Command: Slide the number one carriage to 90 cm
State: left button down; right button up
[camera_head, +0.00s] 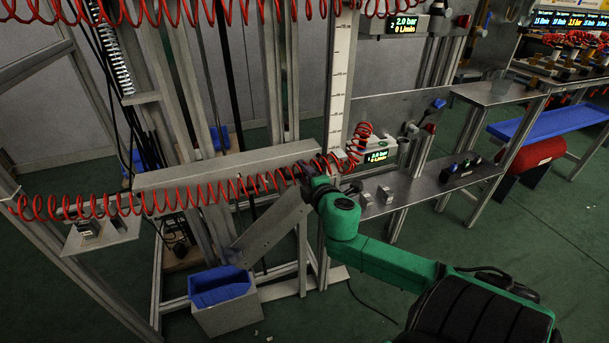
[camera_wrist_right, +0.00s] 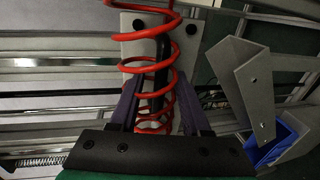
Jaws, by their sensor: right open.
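My right gripper (camera_head: 304,170) reaches in on my green arm to a horizontal coiled red hose (camera_head: 180,200) in front of a grey beam. In the right wrist view its two purple fingers (camera_wrist_right: 160,85) are open, one on each side of red coils and a dark upright bar (camera_wrist_right: 161,70). Behind the coils is a pale plate (camera_wrist_right: 136,48) with dark bolts, perhaps part of the carriage; I cannot read a number. I cannot tell whether the fingers touch anything. A white vertical scale (camera_head: 340,70) stands just beyond the gripper; its figures are too small to read. My left gripper is out of view.
A blue bin (camera_head: 220,285) stands low below a slanted metal chute (camera_head: 270,228). A lit display (camera_head: 378,156) and a metal shelf (camera_head: 435,188) are right of the gripper. Another red coil hangs along the top. Green floor (camera_head: 560,250) is open at right.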

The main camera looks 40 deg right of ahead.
grip_shut()
jog(key=shift+f, duration=0.1)
dwell(1.2)
